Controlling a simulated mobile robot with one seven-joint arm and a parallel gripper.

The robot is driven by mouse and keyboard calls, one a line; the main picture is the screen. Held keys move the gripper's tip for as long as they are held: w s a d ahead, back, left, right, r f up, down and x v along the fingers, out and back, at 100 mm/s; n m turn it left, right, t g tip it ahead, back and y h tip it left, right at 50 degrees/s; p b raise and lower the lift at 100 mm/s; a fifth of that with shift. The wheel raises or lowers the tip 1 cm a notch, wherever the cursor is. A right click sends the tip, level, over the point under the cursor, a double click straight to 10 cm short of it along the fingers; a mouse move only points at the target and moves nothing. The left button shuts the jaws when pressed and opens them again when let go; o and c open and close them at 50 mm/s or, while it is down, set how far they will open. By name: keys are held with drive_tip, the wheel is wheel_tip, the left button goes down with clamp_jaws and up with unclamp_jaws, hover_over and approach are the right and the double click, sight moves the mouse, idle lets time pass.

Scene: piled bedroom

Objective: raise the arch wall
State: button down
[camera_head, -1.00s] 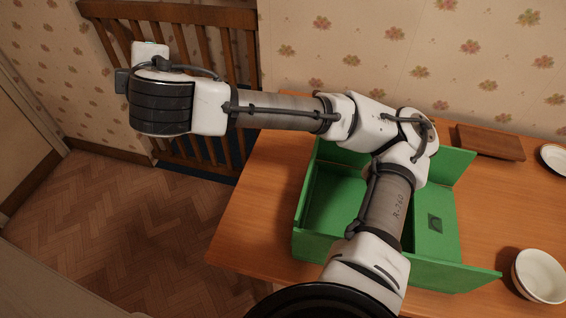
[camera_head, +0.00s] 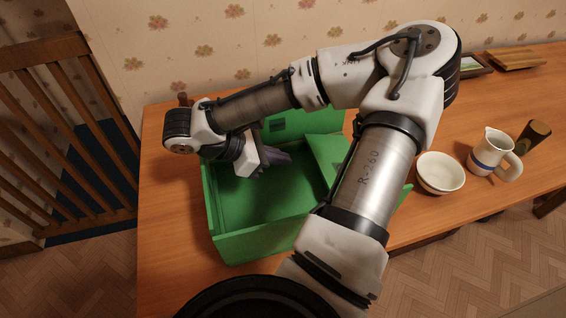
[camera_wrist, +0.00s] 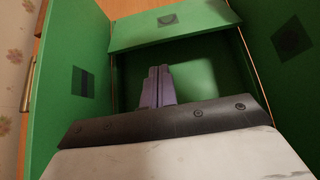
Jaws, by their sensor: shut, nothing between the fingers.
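A green box (camera_head: 225,215) sits on the table. In the wrist view, the arch wall (camera_wrist: 200,32) spans the far end and bears a dark, curved arch-like mark. In the head view this wall (camera_head: 325,158) is at the box's right end, partly behind my arm; its exact tilt is unclear. My gripper (camera_head: 283,158) has purple fingers pressed together, empty, over the box interior and pointing toward that wall. The fingers also show in the wrist view (camera_wrist: 160,75), apart from the arch mark in the picture.
The back wall (camera_head: 300,122) stands with a square mark; in the wrist view another wall (camera_wrist: 285,75) has a diamond mark. A wooden railing (camera_head: 75,130) is at left.

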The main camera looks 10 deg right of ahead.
drive_tip(key=p+x, duration=0.1)
drive_tip(key=x, duration=0.8)
drive_tip(key=shift+f, duration=0.15)
drive_tip(key=shift+d+p, duration=0.1)
drive_tip(key=shift+p, duration=0.2)
